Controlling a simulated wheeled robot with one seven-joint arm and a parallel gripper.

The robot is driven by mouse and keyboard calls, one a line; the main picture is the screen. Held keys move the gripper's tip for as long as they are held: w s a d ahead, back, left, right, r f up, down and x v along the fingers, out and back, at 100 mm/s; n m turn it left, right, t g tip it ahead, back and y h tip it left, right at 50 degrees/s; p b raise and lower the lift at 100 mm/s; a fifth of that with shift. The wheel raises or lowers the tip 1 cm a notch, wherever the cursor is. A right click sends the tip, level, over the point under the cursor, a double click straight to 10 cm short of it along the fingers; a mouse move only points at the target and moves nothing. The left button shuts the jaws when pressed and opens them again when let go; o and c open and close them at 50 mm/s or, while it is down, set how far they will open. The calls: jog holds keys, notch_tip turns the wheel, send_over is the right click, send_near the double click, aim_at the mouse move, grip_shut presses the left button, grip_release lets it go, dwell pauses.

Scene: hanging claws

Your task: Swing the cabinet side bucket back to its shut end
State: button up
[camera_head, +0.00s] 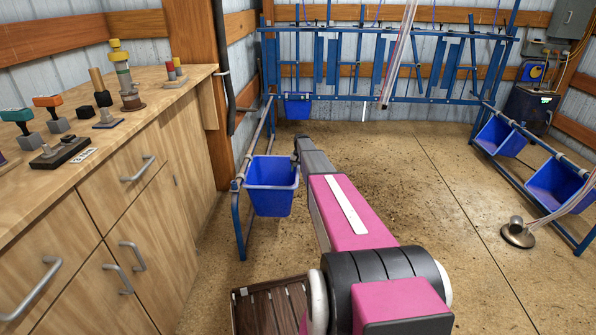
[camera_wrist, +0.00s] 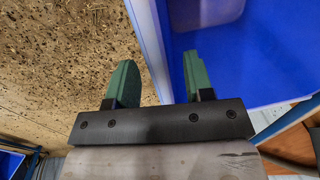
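The cabinet side bucket (camera_head: 271,187) is blue and hangs from a low blue rail frame beside the wooden cabinet, in the head view. My gripper (camera_head: 297,155) is at the bucket's right edge, and its fingers are hardly visible there. In the wrist view my gripper (camera_wrist: 160,82) has two green fingers standing apart. The bucket's wall and pale rim (camera_wrist: 152,50) run between them, with the left finger over the floor side and the right finger over the blue interior. I see a gap between the fingers, and I cannot tell whether either touches the wall.
The wooden cabinet (camera_head: 150,195) with metal handles stands left, with several small devices on top. A blue bucket (camera_head: 297,107) hangs at the back rack, and two more (camera_head: 500,135) hang at the right. A brown slatted crate (camera_head: 270,305) lies on the floor below. The middle floor is mostly clear.

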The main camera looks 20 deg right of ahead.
notch_tip(320, 180, up, 11)
jog(key=d, duration=0.1)
jog(key=shift+s+f, duration=0.2)
dwell(0.5)
jog(key=shift+d, duration=0.1)
jog(key=s+a+n, duration=0.1)
jog(key=s+a, duration=0.5)
jog(key=s, duration=1)
jog(key=s+a+n+h, duration=0.1)
jog(key=s+a, duration=0.5)
jog(key=s, duration=1.1)
jog(key=s+a+r+n, duration=0.1)
jog(key=s+a, duration=0.5)
jog(key=s, duration=1.1)
jog(key=shift+s+a+n, duration=0.15)
jog(key=shift+a+n, duration=0.15)
